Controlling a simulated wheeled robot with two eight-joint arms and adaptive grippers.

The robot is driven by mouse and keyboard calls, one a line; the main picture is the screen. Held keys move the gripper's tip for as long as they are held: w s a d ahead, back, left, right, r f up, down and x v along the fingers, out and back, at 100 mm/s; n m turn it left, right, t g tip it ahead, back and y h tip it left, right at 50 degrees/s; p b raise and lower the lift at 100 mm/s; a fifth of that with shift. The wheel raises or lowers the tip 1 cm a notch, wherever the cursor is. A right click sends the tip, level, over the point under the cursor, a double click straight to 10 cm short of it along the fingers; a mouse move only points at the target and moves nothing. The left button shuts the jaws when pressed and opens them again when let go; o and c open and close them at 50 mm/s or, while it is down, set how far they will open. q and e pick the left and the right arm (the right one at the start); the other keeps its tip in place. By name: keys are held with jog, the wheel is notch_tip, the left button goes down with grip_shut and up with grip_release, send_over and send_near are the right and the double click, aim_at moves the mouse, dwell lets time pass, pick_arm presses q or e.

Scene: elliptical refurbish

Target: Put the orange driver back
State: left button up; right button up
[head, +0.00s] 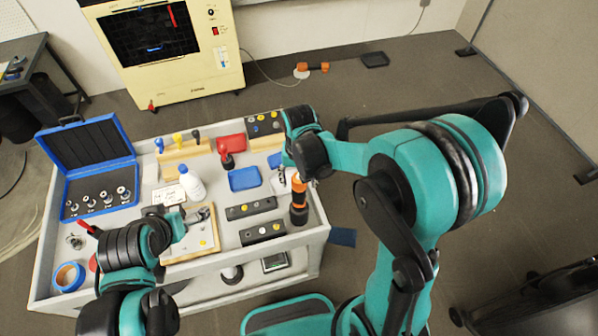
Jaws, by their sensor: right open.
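An orange-and-black driver (299,201) stands roughly upright at the right end of the grey cart (318,236). My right arm reaches in from the right, and my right gripper (306,178) is open just above the driver's top. The wrist partly covers the fingers, so I cannot tell whether they touch the driver. My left gripper (196,216) is low over the wooden board (205,241) in the cart's middle; its fingers are too small to read.
An open blue case (88,150) with sockets is at the cart's left. A white bottle (191,184), a blue tray (244,179) and dark slotted blocks (262,232) crowd the top. A yellow machine (165,50) stands behind. An orange-ended item (312,68) lies on the floor.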

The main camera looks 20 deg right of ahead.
notch_tip(320, 180, up, 12)
jog(key=shift+f, duration=0.25)
dwell(0.4)
jog(key=s+d+f+n+t+b, duration=0.1)
jog(key=s+d+f+t+b, duration=0.1)
jog(key=s+f+b, duration=0.3)
jog(key=s+d+f+n+t+b, duration=0.2)
jog(key=s+f+t+b, duration=0.3)
jog(key=f+b, duration=0.2)
jog(key=shift+d+f+b, duration=0.35)
jog(key=shift+d+b, duration=0.05)
jog(key=shift+b, duration=0.55)
jog(key=shift+s, duration=0.1)
